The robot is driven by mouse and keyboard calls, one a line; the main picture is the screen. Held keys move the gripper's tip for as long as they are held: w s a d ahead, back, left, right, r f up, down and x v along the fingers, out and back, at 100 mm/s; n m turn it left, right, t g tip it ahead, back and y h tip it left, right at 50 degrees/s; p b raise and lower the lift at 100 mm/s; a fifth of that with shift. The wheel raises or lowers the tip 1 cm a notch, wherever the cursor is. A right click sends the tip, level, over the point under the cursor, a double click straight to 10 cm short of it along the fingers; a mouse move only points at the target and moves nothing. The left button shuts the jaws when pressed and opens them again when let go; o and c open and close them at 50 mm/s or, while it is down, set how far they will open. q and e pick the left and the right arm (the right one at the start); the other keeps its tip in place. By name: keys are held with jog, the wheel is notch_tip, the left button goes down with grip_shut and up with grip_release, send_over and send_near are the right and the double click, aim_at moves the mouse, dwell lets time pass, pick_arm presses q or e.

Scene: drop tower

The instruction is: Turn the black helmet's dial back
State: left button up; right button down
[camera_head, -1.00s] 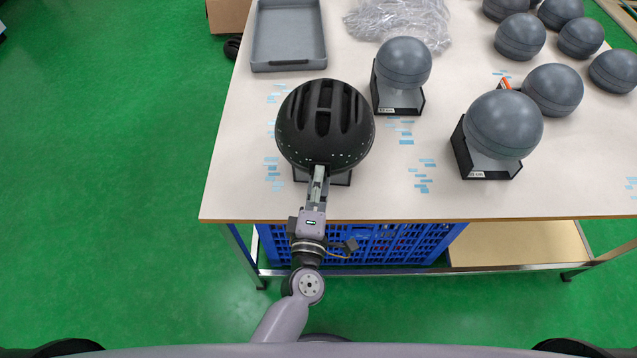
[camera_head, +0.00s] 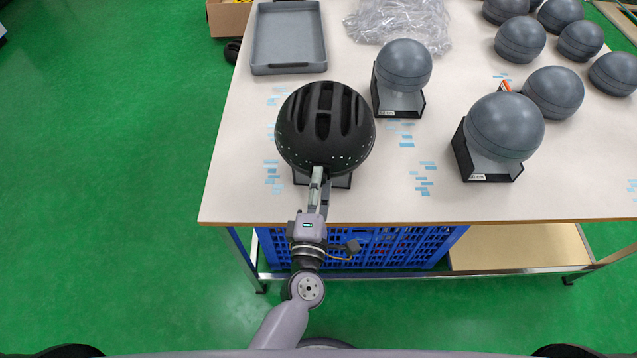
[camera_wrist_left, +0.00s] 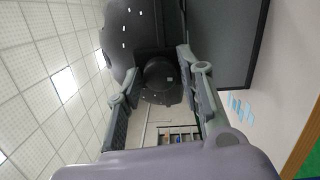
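The black helmet (camera_head: 325,120) sits on a dark stand (camera_head: 341,181) near the table's front edge. Its round black dial (camera_wrist_left: 160,72) shows in the left wrist view, below the helmet's shell (camera_wrist_left: 128,35). My left gripper (camera_head: 320,176) reaches the helmet's lower front side. In the left wrist view its two fingers (camera_wrist_left: 162,70) stand apart, one on each side of the dial, with narrow gaps beside it. The head view hides the dial behind the gripper. My right gripper is not in view.
The table (camera_head: 385,200) also holds grey head forms on black stands (camera_head: 402,70) (camera_head: 500,130) to the right. A grey tray (camera_head: 289,40) and clear plastic bags (camera_head: 400,20) lie at the back. A blue crate (camera_head: 400,246) is under the table.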

pick_arm(q)
jog(key=shift+o, duration=1.2)
jog(key=s+a, duration=0.1)
jog(key=s, duration=1.1)
jog(key=shift+a+f, duration=0.2)
jog(key=shift+a, duration=0.05)
